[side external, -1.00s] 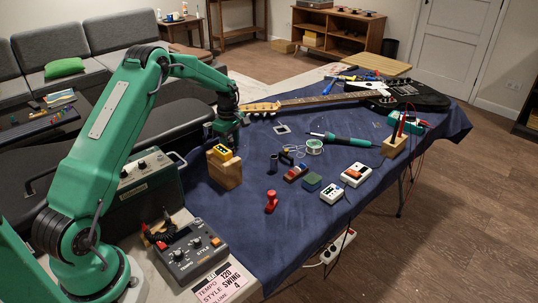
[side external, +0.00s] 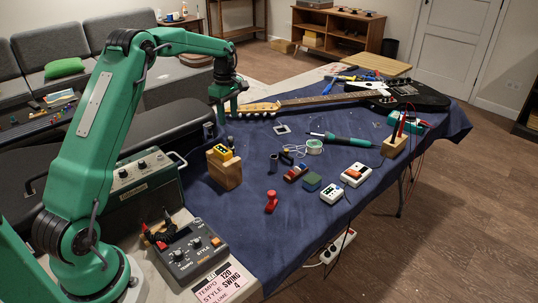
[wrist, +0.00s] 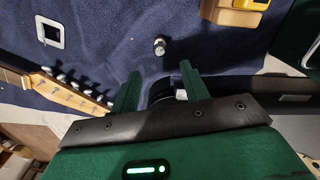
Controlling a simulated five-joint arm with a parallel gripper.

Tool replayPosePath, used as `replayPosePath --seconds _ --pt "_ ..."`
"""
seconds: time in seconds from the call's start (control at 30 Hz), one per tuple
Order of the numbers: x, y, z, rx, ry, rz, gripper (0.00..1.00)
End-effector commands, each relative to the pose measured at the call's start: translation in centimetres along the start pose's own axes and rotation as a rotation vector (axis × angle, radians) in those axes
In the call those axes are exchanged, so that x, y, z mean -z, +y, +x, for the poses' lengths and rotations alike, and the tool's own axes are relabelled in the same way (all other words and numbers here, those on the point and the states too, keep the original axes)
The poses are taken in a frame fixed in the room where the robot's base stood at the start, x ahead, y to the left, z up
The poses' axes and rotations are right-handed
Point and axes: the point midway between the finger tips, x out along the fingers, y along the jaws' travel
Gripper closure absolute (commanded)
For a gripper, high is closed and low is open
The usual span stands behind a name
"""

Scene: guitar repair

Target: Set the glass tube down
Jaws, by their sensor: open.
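A small grey, shiny cylinder, apparently the glass tube (wrist: 159,46), stands upright on the blue cloth in the wrist view. In the side view it appears as a small dark shape (side external: 231,142) just behind the wooden block. My gripper (side external: 228,112) is raised above it, with clear space below the fingers. In the wrist view my gripper (wrist: 158,84) has its two green fingers spread and nothing between them. The tube is beyond the fingertips, apart from them.
The wooden block (side external: 226,175) with a yellow box (side external: 220,153) on it stands close to the tube. The guitar headstock (side external: 263,108) lies near my gripper.

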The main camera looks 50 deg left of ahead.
Motion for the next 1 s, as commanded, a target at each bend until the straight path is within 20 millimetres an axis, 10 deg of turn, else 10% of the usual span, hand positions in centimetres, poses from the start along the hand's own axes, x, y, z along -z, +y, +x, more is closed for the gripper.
replayPosePath --seconds 0.63,1.0 --pt "-0.2 -0.1 -0.3 -0.003 0.001 0.012 0.55" --pt "-3.6 -3.0 -5.4 -0.065 0.015 0.235 0.55"
